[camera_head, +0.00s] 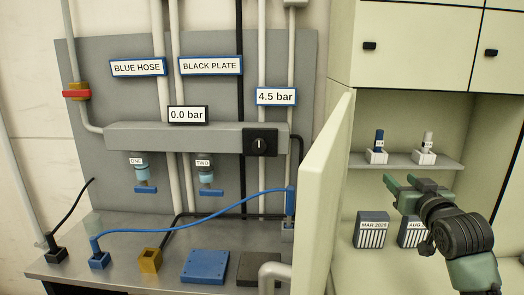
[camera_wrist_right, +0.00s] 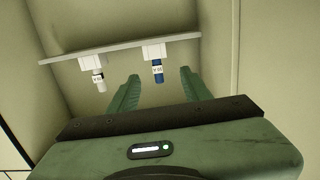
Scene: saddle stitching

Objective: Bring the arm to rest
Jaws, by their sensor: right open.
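My right gripper (camera_head: 400,188) is in front of the open cabinet at the right, below the small shelf and near the shelf's left end. Its green fingers are apart, with nothing seen held between them. In the right wrist view the gripper (camera_wrist_right: 160,92) also shows open, its two fingers spread toward the shelf. The blue vial (camera_wrist_right: 157,68) appears between and beyond the fingertips, in its holder on the shelf. My left gripper is out of view.
The shelf (camera_head: 448,164) bears a blue vial (camera_head: 379,139) and a white vial (camera_head: 428,141) in holders. Below stand dated boxes (camera_head: 371,230), one partly hidden by my right arm. The open cabinet door (camera_head: 322,190) juts out left of the gripper. A blue hose (camera_head: 200,219) crosses the bench.

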